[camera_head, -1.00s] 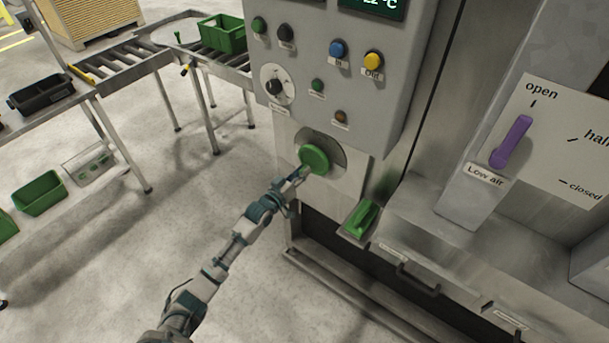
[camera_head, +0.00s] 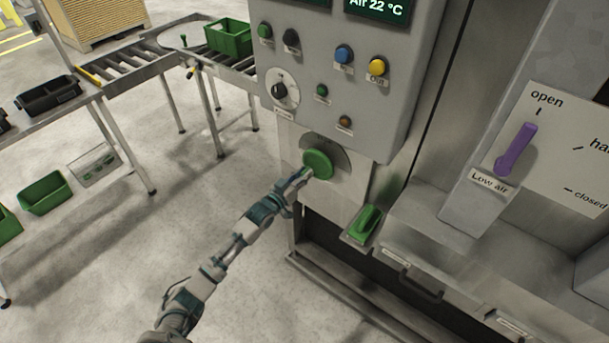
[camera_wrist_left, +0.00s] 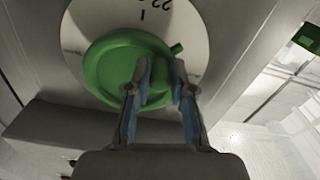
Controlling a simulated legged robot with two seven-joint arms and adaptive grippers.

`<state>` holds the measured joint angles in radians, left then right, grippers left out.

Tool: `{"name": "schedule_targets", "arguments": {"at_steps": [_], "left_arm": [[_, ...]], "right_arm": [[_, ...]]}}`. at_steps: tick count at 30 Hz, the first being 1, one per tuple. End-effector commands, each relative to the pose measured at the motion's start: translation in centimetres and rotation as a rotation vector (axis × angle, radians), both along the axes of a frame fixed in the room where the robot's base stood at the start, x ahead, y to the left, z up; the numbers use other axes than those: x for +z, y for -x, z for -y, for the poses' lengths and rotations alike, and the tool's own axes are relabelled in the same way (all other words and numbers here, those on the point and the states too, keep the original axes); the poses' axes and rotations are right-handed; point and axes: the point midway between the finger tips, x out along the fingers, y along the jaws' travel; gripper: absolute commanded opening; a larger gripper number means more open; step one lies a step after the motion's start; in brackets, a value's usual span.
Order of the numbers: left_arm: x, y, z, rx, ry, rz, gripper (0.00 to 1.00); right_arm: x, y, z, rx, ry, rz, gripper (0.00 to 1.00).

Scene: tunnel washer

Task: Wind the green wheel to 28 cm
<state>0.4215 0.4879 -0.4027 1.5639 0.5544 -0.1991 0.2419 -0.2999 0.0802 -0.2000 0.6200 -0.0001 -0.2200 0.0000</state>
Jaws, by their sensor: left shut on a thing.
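The green wheel (camera_head: 318,164) sits on the front of the grey machine, below the button panel. In the left wrist view the green wheel (camera_wrist_left: 112,66) fills the middle, with a small green pointer tab at its upper right. A pale dial behind it shows part of a number that looks like "22", upside down, and a tick mark. My left gripper (camera_head: 306,174) is at the wheel's lower left. In the left wrist view my left gripper (camera_wrist_left: 160,80) has its two fingers closed around a raised green part of the wheel. My right gripper is not in view.
A green lever handle (camera_head: 367,222) sits below and right of the wheel. Above are coloured buttons, a black knob (camera_head: 280,91) and a display reading "Air 22 °C". A purple lever (camera_head: 516,150) stands at right.

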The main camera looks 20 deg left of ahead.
Motion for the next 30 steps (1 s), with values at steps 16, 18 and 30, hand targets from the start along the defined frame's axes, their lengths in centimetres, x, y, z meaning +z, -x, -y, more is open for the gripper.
{"name": "schedule_targets", "arguments": {"at_steps": [16, 18, 30], "left_arm": [[0.3, -0.1, -0.2, 0.003, -0.001, 0.006, 0.47], [0.3, -0.1, -0.1, 0.003, -0.001, 0.005, 0.47], [0.0, 3.1, -1.1, 0.001, -0.004, 0.001, 0.47]], "right_arm": [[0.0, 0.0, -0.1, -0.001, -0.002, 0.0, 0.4], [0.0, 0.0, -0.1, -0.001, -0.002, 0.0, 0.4], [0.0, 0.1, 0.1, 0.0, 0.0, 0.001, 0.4]]}}
